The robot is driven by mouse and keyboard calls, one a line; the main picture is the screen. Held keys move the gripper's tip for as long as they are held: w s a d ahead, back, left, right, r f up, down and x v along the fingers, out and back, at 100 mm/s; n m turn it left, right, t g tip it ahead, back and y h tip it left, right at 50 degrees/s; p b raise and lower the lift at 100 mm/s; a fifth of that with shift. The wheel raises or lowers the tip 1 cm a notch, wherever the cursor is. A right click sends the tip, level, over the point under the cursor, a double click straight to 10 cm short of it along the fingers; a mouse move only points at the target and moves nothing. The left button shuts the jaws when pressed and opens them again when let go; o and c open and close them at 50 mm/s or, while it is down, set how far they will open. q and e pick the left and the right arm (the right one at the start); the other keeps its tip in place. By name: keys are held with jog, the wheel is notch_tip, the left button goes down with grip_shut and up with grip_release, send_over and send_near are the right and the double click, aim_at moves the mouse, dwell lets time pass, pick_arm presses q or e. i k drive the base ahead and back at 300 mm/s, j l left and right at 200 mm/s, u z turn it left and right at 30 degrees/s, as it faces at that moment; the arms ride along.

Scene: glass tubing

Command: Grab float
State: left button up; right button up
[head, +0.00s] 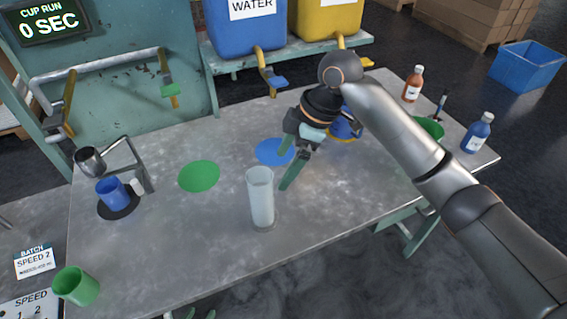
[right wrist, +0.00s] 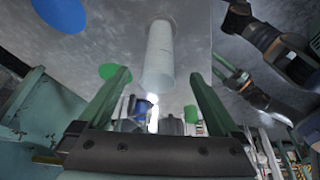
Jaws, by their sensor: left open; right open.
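A tall, pale, translucent cylinder (head: 261,200) stands upright near the table's front middle. It also shows in the right wrist view (right wrist: 158,52). I cannot make out a separate float in or near it. My right gripper (head: 282,173) is open, with its green fingers pointing at the cylinder from the right. In the right wrist view the cylinder lies in line with the gap between the fingertips (right wrist: 158,76); I cannot tell how far apart they are. My left gripper (head: 191,314) shows only as fingertips at the bottom edge, open, in front of the table.
The table (head: 180,235) has green (head: 199,176) and blue (head: 273,151) discs. A blue cup (head: 111,193) and a green cup (head: 75,286) stand left. A brown bottle (head: 413,84) and a blue bottle (head: 477,133) stand right.

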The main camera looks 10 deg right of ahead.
aim_at(447, 92)
jog(key=z, duration=1.25)
